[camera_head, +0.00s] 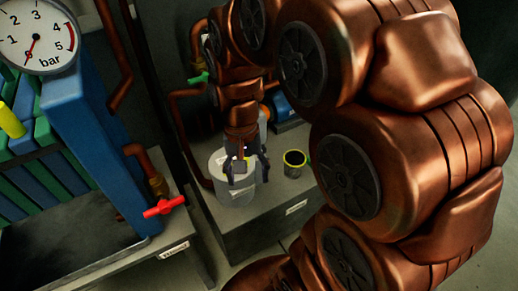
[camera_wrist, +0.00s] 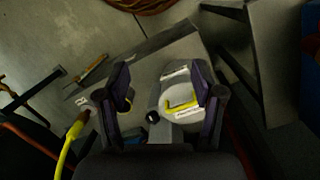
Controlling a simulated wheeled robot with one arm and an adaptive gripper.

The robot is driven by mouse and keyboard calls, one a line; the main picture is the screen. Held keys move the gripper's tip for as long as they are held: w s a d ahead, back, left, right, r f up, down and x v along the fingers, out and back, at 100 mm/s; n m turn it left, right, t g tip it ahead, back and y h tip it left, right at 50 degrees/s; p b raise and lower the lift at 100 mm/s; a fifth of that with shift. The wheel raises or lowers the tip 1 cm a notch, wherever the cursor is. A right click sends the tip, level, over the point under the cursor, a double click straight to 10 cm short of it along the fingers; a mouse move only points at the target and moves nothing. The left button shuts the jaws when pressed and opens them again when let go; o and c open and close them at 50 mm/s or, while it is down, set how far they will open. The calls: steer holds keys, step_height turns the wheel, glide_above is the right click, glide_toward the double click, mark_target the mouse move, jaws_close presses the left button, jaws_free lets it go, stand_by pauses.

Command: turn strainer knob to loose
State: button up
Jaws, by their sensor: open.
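A pale grey cylindrical pot (camera_head: 237,193) with a white label, probably the strainer, stands on a grey bench. My gripper (camera_head: 243,172) is above it, pointing down, jaws apart and empty. In the wrist view, the pot's round pale top (camera_wrist: 180,88) with a yellow U-shaped mark (camera_wrist: 183,104) lies between the fingers, nearer the right finger. My gripper (camera_wrist: 162,82) shows open there. A grey block with a dark round end (camera_wrist: 153,116) sits left of the top. I cannot tell which part is the knob or how it is set, nor whether a finger touches the pot.
A black cup with a yellow rim (camera_head: 294,165) stands right of the pot. A red-handled valve (camera_head: 164,207) and a blue press frame (camera_head: 97,135) with a gauge (camera_head: 36,36) are at left. A green-handled valve (camera_head: 199,78) and copper pipes are behind.

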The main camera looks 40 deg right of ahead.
steer(key=w+d+f+m+b, duration=0.1)
steer(key=w+d+f+m, duration=0.2)
steer(key=w+d, duration=0.2)
steer(key=w+d+f+m+t+b, duration=0.1)
steer(key=w+d+f+m, duration=0.2)
steer(key=w, duration=0.4)
steer(key=w+d+f+m+b, duration=0.1)
steer(key=w+d+f+m, duration=0.2)
steer(key=w+d+m, duration=0.2)
steer(key=shift+w+d+f+t+b, duration=0.1)
steer(key=shift+w+d+t+b, duration=0.15)
steer(key=shift+d, duration=0.55)
steer(key=shift+w+d+t+b, duration=0.15)
steer(key=shift+w+d, duration=0.15)
steer(key=shift+d, duration=0.45)
steer(key=shift+d+f, duration=0.1)
steer(key=shift+f, duration=0.2)
steer(key=shift+f+b, duration=0.5)
steer(key=shift+f, duration=3.1)
steer(key=shift+c, duration=0.4)
steer(key=c, duration=1.1)
steer(key=shift+o, duration=0.2)
steer(key=shift+n+p, duration=0.35)
steer(key=shift+n, duration=0.35)
steer(key=o, duration=1.1)
